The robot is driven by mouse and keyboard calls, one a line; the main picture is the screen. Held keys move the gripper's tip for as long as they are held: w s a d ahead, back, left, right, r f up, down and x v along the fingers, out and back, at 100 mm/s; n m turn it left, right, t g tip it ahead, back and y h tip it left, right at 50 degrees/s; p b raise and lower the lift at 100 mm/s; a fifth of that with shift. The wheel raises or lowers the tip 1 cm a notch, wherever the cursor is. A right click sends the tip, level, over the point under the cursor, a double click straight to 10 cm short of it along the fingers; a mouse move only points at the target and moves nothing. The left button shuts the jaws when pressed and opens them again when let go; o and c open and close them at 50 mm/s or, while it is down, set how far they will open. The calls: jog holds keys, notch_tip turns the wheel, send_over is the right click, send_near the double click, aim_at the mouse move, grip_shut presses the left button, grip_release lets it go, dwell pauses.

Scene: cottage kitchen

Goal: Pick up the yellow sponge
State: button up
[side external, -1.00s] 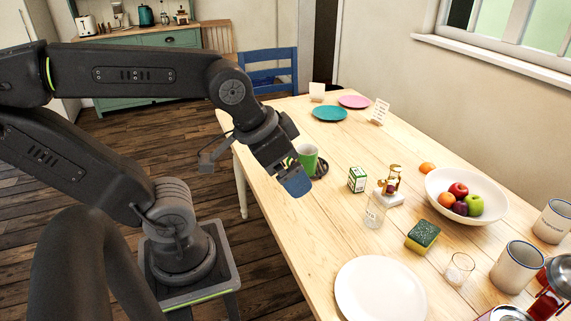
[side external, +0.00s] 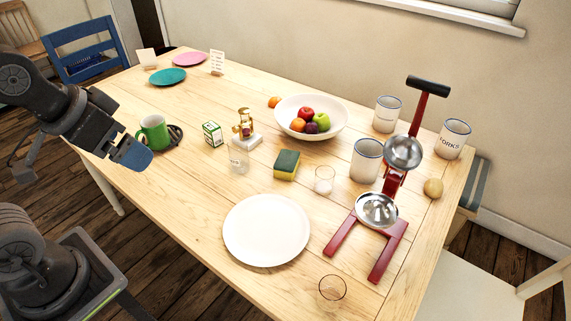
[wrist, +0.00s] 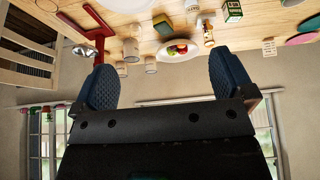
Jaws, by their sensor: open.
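The yellow sponge (side external: 286,170) has a dark green top layer and yellow sides. It sits on the wooden table (side external: 190,206) in the side view, between a small clear glass and a glass jar, behind the white plate. It also shows small at the top of the wrist view (wrist: 162,24). My gripper (side external: 134,154) is at the left of the side view, above the table's near left edge, well apart from the sponge. In the wrist view its two blue fingers (wrist: 164,84) are spread wide with nothing between them.
Near the sponge are a white plate (side external: 266,230), a small glass (side external: 324,180), a jar (side external: 239,160) and a brass-coloured item (side external: 245,125). A fruit bowl (side external: 311,118) stands behind. A tall red juicer (side external: 378,210) is at right. A green mug (side external: 154,132) is close to my gripper.

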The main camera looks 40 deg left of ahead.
jog(key=shift+c, duration=0.4)
dwell(0.3)
jog(key=n+g+y, duration=0.1)
jog(key=n+y, duration=0.1)
jog(key=n, duration=0.2)
send_over(286, 161)
jog(key=s+d, duration=0.1)
jog(key=f, duration=2.6)
jog(key=shift+s+d+f, duration=0.1)
jog(key=shift+s+f, duration=0.1)
jog(key=shift+f, duration=0.1)
jog(key=shift+s+x, duration=0.2)
jog(key=shift+x, duration=1.3)
jog(key=shift+s+x, duration=0.2)
jog(key=shift+x, duration=1.35)
jog(key=shift+f, duration=0.1)
